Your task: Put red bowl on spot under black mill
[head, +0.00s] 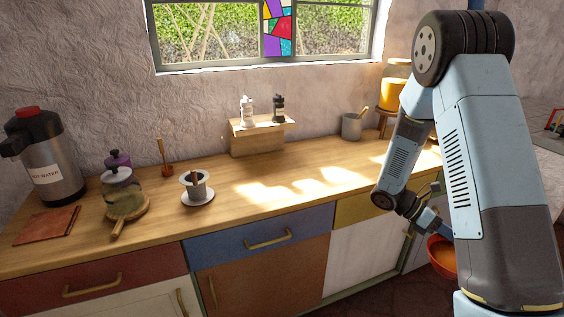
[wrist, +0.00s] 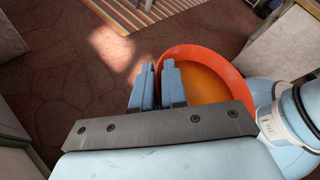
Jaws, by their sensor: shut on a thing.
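The red bowl (head: 442,260) is at the right of the head view, low in front of the cabinets and partly hidden by my arm. In the wrist view the bowl (wrist: 205,60) shows its orange-red rim and inside. My gripper (wrist: 158,75) is shut on the bowl's rim at its left side, clear of the counter. The black mill (head: 278,108) stands upright at the right end of a small wooden riser (head: 258,145), beside a white mill (head: 247,110). The riser stands on the counter against the wall. The spot under the mill is covered by the mill's base.
The wooden counter (head: 250,210) has free, sunlit room in front of the riser. A white dripper on a saucer (head: 198,198), a glass jar (head: 120,192) and a flask (head: 45,160) stand left. A grey crock (head: 352,127) stands right of the riser.

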